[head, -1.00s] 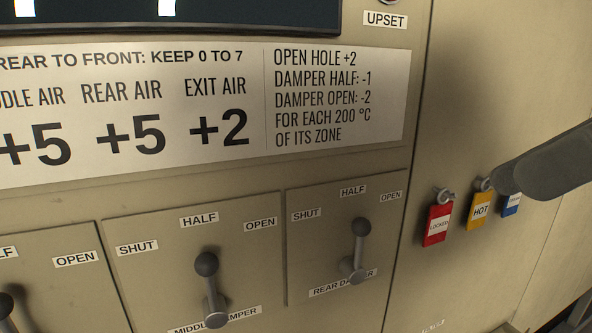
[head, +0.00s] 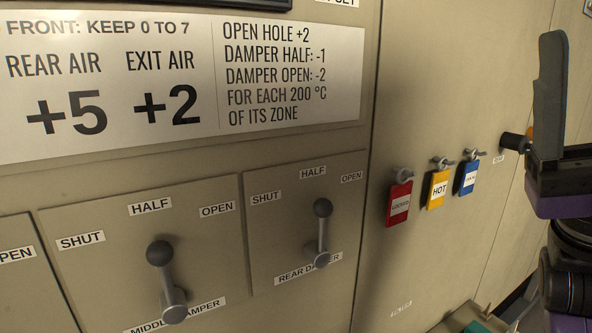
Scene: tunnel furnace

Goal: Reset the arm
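My gripper (head: 550,90) is at the right edge of the head view, in front of the panel's right side. One grey finger shows, pointing up, above a purple and black wrist (head: 560,195). A second finger cannot be made out, so the gap between fingers is hidden. Nothing is seen held. The finger stands to the right of the hanging tags and apart from them.
Red (head: 399,206), yellow (head: 438,190) and blue (head: 467,178) tags hang on hooks. A black knob (head: 515,143) is close to my gripper in the picture. The middle damper lever (head: 166,280) and rear damper lever (head: 322,232) stick out at left.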

